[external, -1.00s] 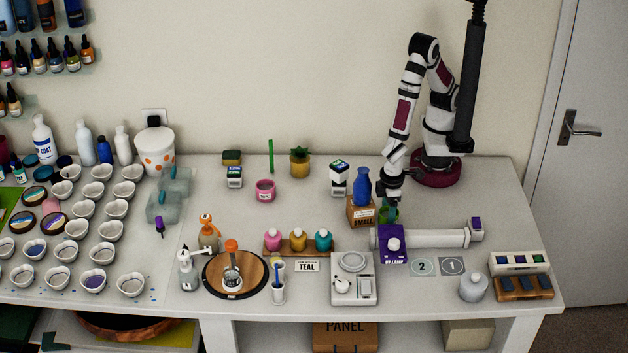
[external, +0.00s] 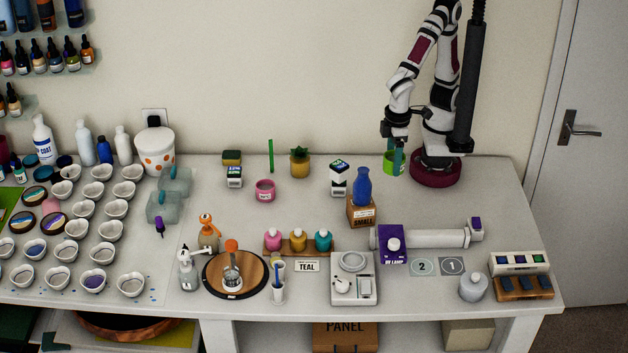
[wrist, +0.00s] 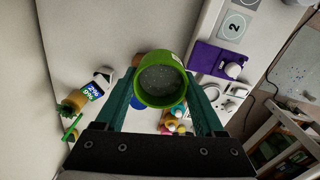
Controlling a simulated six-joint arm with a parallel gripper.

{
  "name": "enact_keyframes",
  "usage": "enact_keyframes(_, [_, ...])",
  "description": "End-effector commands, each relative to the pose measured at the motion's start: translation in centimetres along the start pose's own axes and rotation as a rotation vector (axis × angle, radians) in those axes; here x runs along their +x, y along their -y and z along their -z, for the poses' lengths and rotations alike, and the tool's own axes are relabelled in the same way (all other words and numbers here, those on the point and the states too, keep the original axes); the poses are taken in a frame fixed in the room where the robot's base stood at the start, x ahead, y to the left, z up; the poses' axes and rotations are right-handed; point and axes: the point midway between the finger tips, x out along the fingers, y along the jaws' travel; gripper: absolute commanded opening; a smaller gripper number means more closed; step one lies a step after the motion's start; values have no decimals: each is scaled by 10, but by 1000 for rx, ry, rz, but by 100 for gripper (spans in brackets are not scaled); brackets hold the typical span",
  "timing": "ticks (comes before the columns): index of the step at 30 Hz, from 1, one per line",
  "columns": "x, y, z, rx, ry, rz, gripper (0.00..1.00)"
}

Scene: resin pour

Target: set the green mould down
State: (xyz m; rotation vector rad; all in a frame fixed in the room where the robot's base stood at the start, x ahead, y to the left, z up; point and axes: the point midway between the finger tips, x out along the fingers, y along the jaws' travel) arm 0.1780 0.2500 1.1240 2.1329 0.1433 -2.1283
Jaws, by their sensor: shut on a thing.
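The green mould (external: 389,161) is a bright green round cup, held between the teal fingers of my gripper (external: 394,152) near the back of the bench, just left of my base. In the wrist view the mould (wrist: 164,99) sits between the two fingers, its open mouth toward the camera and a grey, speckled inside showing. My gripper is shut on it. The mould appears to be above the bench top; the gap under it is hard to judge.
A blue bottle (external: 362,183) stands on a brown box marked SMALL (external: 361,212). The bench behind the lamp is clear.

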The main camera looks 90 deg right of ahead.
Motion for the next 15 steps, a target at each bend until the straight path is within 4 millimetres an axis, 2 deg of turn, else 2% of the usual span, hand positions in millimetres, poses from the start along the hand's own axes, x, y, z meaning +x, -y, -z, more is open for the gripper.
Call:
enact_keyframes(3, [-23,0,1,0,-3,3,3])
enact_keyframes(5, [-29,-1,6,17,0,1,3])
enact_keyframes(11, [-31,-10,48,135,3,-2,3])
enact_keyframes(15, [-33,-25,86,241,6,-3,3])
